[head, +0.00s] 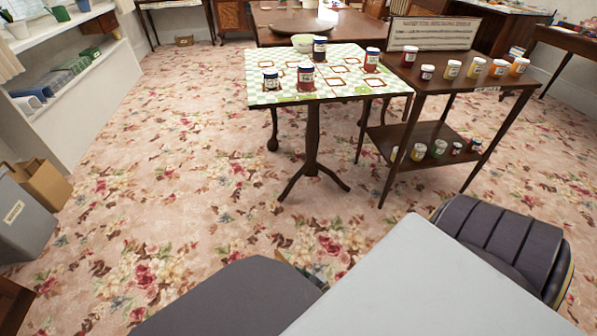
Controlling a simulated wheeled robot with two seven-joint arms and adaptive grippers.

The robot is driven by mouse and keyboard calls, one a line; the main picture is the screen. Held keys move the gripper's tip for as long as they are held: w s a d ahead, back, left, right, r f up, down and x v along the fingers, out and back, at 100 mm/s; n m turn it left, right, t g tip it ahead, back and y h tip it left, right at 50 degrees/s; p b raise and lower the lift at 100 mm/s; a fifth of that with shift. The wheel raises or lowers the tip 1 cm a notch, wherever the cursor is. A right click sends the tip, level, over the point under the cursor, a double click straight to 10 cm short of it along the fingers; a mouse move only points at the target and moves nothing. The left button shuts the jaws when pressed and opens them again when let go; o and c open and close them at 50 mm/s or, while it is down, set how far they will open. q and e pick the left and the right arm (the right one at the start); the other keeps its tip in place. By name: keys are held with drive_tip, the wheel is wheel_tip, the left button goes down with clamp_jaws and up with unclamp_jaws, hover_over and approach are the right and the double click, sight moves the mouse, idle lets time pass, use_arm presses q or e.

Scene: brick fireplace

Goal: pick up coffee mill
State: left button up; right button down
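I cannot make out a coffee mill in the head view. Neither of my grippers shows. Grey and dark parts of my own body fill the bottom middle and right of the picture.
A pedestal table (312,94) with a checked top holds several dark-lidded jars. To its right stands a two-level side table (425,87) with more jars and a sign (437,33). White shelves (88,92) and a grey bin (25,218) are at the left. Floral carpet (160,180) lies clear between.

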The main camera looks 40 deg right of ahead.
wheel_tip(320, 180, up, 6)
drive_tip(key=p, duration=0.4)
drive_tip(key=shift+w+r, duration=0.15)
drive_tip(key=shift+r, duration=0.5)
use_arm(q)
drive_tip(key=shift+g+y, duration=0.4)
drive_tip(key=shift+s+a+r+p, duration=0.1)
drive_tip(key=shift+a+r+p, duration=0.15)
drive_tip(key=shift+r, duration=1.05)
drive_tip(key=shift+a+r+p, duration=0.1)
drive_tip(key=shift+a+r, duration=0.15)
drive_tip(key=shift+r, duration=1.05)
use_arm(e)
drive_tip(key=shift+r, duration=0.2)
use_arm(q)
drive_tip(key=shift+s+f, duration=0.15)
